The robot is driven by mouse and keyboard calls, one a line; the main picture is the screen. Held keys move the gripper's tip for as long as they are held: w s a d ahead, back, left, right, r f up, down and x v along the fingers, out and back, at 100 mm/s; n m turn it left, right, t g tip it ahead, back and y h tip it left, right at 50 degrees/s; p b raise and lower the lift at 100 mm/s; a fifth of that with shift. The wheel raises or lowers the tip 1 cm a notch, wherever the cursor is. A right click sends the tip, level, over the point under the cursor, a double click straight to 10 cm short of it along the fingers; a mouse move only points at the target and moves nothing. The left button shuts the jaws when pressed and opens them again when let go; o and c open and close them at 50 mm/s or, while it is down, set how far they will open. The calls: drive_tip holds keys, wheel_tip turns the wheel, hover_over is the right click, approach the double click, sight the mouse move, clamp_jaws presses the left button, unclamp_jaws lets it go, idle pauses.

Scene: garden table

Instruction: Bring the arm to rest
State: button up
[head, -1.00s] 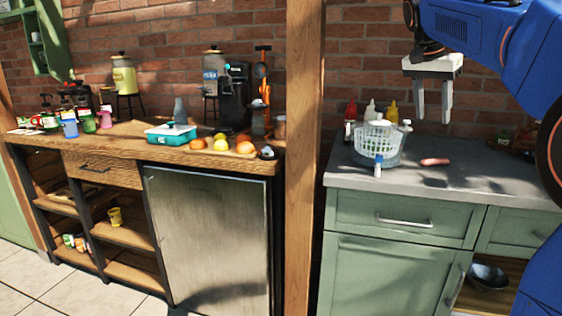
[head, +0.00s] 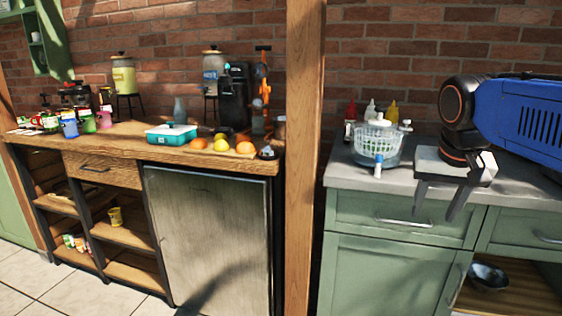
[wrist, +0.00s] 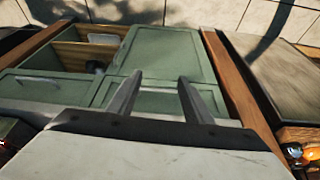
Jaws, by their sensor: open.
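My gripper (head: 437,203) is open and empty in the head view. Its two grey fingers point downward in front of the green cabinet (head: 385,275), just at the front edge of the grey counter (head: 345,176). In the wrist view my gripper's fingers (wrist: 160,95) stand apart with nothing between them. The green cabinet doors (wrist: 172,52) show beyond them. My blue arm reaches in from the right and hides part of the counter.
A dark bowl (head: 489,276) sits on the lower shelf.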

drive_tip(key=s+a+f+n, duration=0.2)
drive_tip(key=s+f, duration=0.5)
drive_tip(key=f, duration=0.2)
drive_tip(key=s+a+f+n+y, duration=0.1)
drive_tip(key=s+f+n, duration=0.1)
drive_tip(key=s+f, duration=0.5)
wheel_tip(320, 180, down, 2)
drive_tip(key=shift+a+f+t, duration=0.1)
drive_tip(key=shift+a+t, duration=0.3)
